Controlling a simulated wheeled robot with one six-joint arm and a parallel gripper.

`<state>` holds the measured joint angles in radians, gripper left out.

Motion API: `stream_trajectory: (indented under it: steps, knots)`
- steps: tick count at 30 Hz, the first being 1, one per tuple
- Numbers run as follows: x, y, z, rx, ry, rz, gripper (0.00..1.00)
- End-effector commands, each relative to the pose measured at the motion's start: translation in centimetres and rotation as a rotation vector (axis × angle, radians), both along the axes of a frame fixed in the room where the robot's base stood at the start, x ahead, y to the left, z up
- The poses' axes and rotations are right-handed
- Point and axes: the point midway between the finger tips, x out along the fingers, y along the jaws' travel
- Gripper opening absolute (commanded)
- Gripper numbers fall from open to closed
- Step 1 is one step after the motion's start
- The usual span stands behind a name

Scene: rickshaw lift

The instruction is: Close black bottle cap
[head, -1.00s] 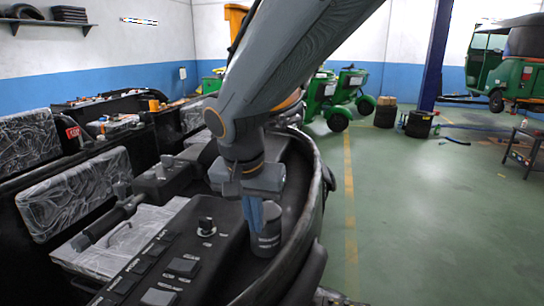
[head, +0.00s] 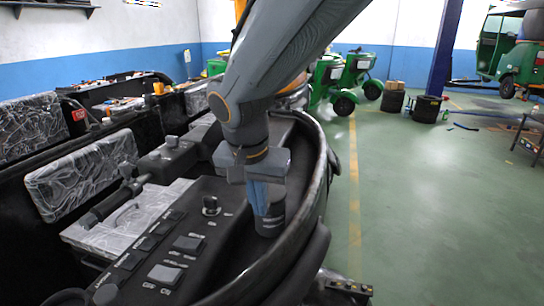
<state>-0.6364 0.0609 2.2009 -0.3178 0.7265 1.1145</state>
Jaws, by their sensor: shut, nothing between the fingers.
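A black cylindrical bottle (head: 270,228) stands upright on the dark console, near its curved right rim. My gripper (head: 265,212) points down over it with its bluish fingers shut and nothing between them. The fingertips overlap the top and left part of the bottle in the picture. I cannot tell whether they touch it. The cap cannot be made out apart from the bottle, as the fingers hide much of the top.
The console (head: 225,235) carries a black knob (head: 210,205) and several square buttons left of the bottle. A thick curved black rim (head: 312,215) borders it on the right. Clear plastic-wrapped seats (head: 80,178) are at left. Open green floor (head: 430,220) lies to the right.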

Motion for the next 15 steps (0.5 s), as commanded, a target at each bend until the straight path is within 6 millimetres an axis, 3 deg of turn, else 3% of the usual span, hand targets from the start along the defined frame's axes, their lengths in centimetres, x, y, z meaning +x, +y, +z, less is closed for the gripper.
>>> stream_trajectory:
  steps: [1, 15]
  knots:
    - [-0.4, -0.2, -1.1, -0.006, 0.019, -0.002, 0.00]
    - [1.8, -1.1, -1.1, -0.006, 0.018, -0.012, 0.00]
